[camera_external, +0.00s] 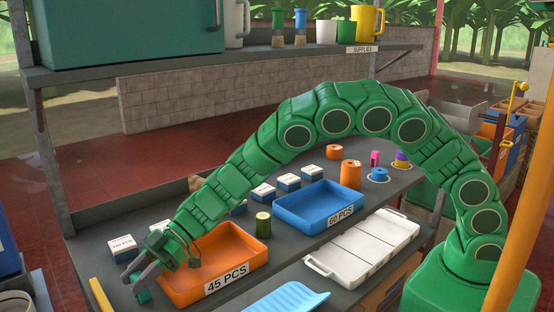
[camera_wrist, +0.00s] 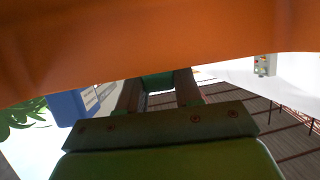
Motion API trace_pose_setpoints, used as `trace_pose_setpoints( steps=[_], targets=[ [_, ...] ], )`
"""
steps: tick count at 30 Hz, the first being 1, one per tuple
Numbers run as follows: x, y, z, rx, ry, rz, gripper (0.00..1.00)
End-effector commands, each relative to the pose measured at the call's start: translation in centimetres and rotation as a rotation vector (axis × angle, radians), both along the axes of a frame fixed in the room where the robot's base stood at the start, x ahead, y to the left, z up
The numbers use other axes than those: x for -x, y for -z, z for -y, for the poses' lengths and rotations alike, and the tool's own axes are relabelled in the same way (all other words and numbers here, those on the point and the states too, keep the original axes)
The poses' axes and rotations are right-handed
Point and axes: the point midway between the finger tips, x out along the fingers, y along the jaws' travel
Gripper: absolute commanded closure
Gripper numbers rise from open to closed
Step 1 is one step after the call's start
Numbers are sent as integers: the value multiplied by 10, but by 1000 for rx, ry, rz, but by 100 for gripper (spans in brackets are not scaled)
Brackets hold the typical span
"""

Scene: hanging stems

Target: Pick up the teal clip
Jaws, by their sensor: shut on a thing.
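My gripper (camera_external: 138,282) is at the front left of the bench, just left of the orange tray (camera_external: 222,262) labelled 45 PCS. Its grey fingers point down and to the left. They are shut on the teal clip (camera_external: 143,296), of which only a small part shows at the fingertips. I cannot tell whether the clip touches the bench.
The orange tray also fills the top of the wrist view (camera_wrist: 150,45), very close. A blue tray (camera_external: 319,206), a green cylinder (camera_external: 263,225) and a white-labelled box (camera_external: 122,247) stand nearby. A yellow bar (camera_external: 101,296) lies left of my gripper. A shelf (camera_external: 230,62) runs above behind.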

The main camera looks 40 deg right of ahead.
Motion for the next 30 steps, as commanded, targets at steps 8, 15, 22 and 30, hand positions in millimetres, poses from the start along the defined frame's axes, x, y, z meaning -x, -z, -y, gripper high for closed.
trace_pose_setpoints(
  steps=[8,15,22,30],
  targets=[
    [-1,-31,1,-2,1,6,95],
    [10,-50,14,-1,-1,2,95],
    [21,-74,31,0,2,3,95],
    [38,-95,55,1,0,-1,95]
  ],
)
